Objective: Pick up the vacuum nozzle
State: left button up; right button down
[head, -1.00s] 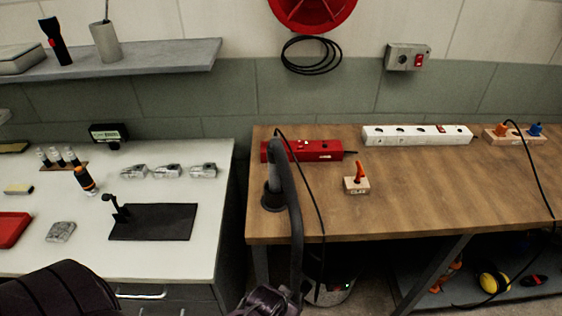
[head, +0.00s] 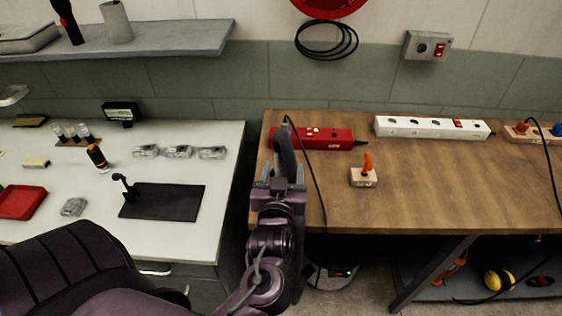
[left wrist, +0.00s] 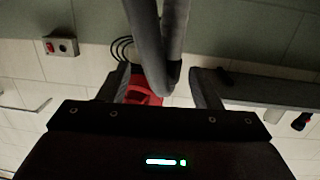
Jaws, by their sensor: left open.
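The vacuum nozzle (head: 284,150) is a dark grey tube that stands at the left end of the wooden bench. Its lower part is hidden behind my left gripper in the head view. My left gripper (head: 278,188) is open, in front of the tube. In the left wrist view, the bent grey tube (left wrist: 168,60) comes down between the two spread fingers of my left gripper (left wrist: 160,88), with space visible on either side. Whether it touches them I cannot tell. My right gripper is not in view.
The wooden bench (head: 420,200) bears a red power strip (head: 325,139), a white power strip (head: 430,128) and a small block with an orange plug (head: 363,178). A black cable (head: 315,185) hangs near the tube. A white table (head: 225,170) stands at the left.

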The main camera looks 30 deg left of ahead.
aim_at(280, 148)
pick_arm(q)
jog(key=shift+s+a+r+n+y, duration=0.15)
jog(key=shift+a+r+n+y, duration=0.2)
jog(key=shift+r+y, duration=0.2)
jog(key=shift+a+r+y, duration=0.15)
jog(key=shift+a+y, duration=0.05)
jog(key=shift+y, duration=0.05)
jog(key=p+x, duration=0.1)
jog(key=x, duration=0.1)
jog(key=p+x, duration=0.1)
jog(key=x, duration=0.3)
jog(key=shift+w+r+p, duration=0.25)
jog(key=shift+w+p, duration=0.05)
jog(key=shift+p, duration=0.1)
jog(key=shift+w+a+f, duration=0.15)
jog(key=shift+w+a, duration=0.2)
jog(key=shift+w, duration=0.05)
grip_shut()
